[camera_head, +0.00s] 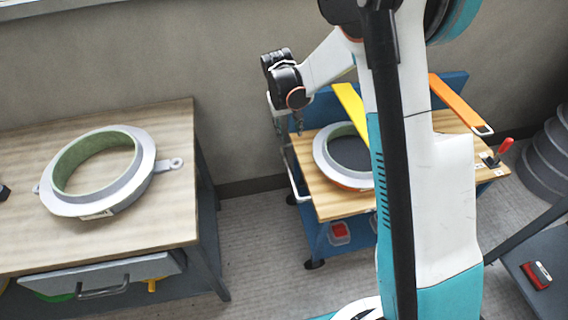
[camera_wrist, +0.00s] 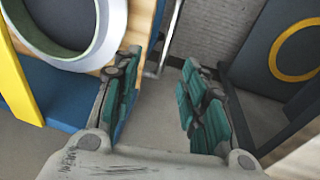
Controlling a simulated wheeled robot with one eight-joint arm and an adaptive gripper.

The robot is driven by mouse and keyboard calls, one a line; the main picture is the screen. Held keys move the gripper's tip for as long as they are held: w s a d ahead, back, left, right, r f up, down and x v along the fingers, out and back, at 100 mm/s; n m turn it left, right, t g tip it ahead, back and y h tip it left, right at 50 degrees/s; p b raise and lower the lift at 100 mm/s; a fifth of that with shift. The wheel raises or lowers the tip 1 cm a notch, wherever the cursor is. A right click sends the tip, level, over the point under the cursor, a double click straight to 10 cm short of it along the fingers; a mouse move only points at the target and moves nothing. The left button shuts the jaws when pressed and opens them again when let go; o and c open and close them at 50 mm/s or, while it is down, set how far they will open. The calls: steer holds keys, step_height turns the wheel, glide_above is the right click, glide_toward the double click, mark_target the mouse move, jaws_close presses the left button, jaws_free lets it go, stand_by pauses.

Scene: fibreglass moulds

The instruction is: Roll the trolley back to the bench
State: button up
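The trolley (camera_head: 325,208) has a blue frame, a wooden top and castors. It stands right of the wooden-topped bench (camera_head: 170,222), with a strip of floor between them. A pale metal handle bar (camera_head: 291,172) runs along the trolley's left side. In the wrist view a thin grey bar, seemingly this handle (camera_wrist: 165,38), shows between and beyond the fingers. My gripper (camera_head: 288,124) is above the trolley's left edge, fingers downward. In the wrist view my gripper (camera_wrist: 160,62) is open and empty. My arm hides part of the trolley's middle and right side.
A ring mould (camera_head: 325,167) lies on the trolley, with yellow (camera_head: 349,103) and orange (camera_head: 458,102) pieces at its back panel. Another ring mould (camera_head: 150,160) lies on the bench. A red-handled clamp (camera_head: 503,149) is at the trolley's right. Floor (camera_head: 260,240) between is clear.

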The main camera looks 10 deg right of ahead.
steer(key=g, duration=0.1)
glide_toward(289, 171)
steer(key=f+b, duration=0.1)
steer(key=f, duration=0.2)
steer(key=d+f+b, duration=0.1)
steer(key=f+b, duration=0.1)
steer(key=f, duration=0.1)
steer(key=f+b, duration=0.2)
steer(key=f, duration=0.1)
steer(key=shift+w+d, duration=0.2)
jaws_close()
